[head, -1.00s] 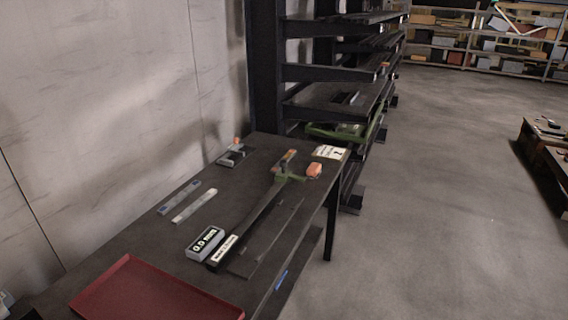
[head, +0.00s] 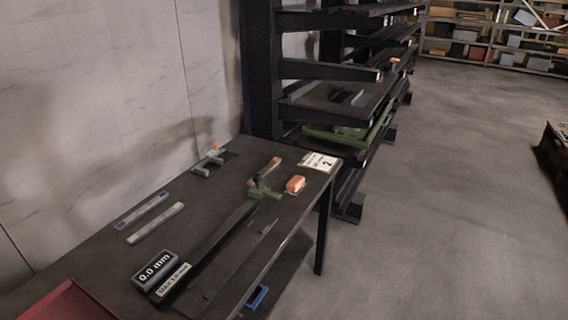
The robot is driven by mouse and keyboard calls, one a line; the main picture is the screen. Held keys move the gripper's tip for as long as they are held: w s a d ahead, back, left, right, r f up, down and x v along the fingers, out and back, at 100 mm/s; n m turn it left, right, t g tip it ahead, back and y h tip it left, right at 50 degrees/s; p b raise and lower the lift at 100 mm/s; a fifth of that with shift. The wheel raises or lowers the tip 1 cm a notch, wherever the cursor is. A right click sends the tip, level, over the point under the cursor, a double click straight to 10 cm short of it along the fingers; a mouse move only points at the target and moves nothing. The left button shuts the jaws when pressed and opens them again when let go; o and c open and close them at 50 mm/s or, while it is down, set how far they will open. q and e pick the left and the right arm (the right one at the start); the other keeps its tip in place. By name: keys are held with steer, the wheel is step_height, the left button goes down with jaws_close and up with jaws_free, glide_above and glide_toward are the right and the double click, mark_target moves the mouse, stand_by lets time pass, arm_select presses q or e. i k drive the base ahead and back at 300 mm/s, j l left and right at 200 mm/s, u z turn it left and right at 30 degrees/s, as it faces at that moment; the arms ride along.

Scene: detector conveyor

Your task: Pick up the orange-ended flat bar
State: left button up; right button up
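Neither gripper shows in the head view. Two short flat bars lie side by side on the dark table: a grey bar with blue marks (head: 143,210) and a plain pale bar (head: 155,223); I see no orange on either. Near the far end, a small piece with an orange-brown top (head: 272,165) stands by a green clamp-like part (head: 262,190) at the end of a long dark strip (head: 215,242). A small orange spot (head: 394,60) shows on the rack behind. I cannot tell which of these, if any, is the orange-ended flat bar.
The dark table (head: 95,252) stands by a pale wall. On it are a "0.0 mm" display (head: 156,270), an orange block (head: 295,184), a white card (head: 318,162), a grey fixture (head: 208,162) and a red tray (head: 66,304).

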mark_target(269, 167)
steer(key=i+l, duration=1.3)
steer(key=l, duration=0.25)
steer(key=k+l+z, duration=0.05)
